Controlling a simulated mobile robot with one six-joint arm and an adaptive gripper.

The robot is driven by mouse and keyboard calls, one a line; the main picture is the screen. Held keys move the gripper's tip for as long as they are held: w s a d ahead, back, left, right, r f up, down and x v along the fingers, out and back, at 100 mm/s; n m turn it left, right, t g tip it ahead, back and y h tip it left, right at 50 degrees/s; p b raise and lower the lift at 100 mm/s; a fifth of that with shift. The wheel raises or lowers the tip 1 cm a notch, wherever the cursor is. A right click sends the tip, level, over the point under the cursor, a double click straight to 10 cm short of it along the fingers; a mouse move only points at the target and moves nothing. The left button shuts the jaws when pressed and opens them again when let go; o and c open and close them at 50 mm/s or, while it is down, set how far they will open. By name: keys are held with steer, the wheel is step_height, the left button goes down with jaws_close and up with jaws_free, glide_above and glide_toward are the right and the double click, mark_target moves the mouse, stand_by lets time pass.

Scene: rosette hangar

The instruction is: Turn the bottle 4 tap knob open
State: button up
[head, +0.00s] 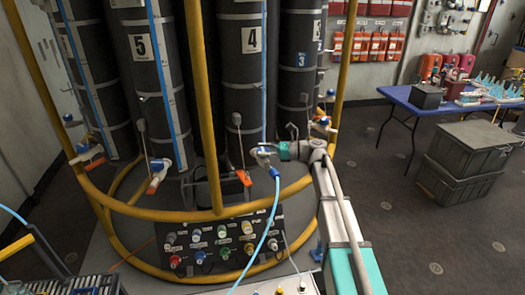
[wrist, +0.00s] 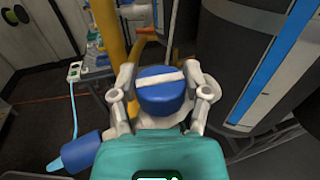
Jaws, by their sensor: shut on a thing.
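Bottle 4 (head: 245,85) is a tall dark cylinder with a white "4" label, standing in the rack. My gripper (head: 264,151) is in front of its lower part. In the wrist view, my gripper (wrist: 163,92) has one finger on each side of a round blue tap knob (wrist: 162,94) and is shut on it. A white stripe runs across the knob's top, nearly level and slightly higher at the right. A blue fitting (wrist: 82,152) with a pale blue nozzle sticks out at lower left. The knob is mostly hidden by my gripper in the head view.
A yellow rail (head: 207,100) and hoop surround the bottles close to my arm. A light blue hose (head: 266,232) hangs from the fitting. A panel of coloured knobs (head: 222,240) stands below. Bottle 5 (head: 150,90) is left; a blue table (head: 400,97) is right.

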steer(key=n+g, duration=0.2)
steer(key=g, duration=0.1)
steer(key=shift+w, duration=0.1)
steer(key=shift+n+g+h, duration=0.3)
steer(key=shift+n+g, duration=0.2)
steer(key=shift+g, duration=0.3)
steer(key=shift+s, duration=0.2)
steer(key=o, duration=1.2)
steer(key=shift+c, duration=0.2)
steer(key=shift+w+d, duration=0.3)
steer(key=shift+d, duration=0.35)
steer(key=v, duration=1)
steer(key=shift+d, duration=0.3)
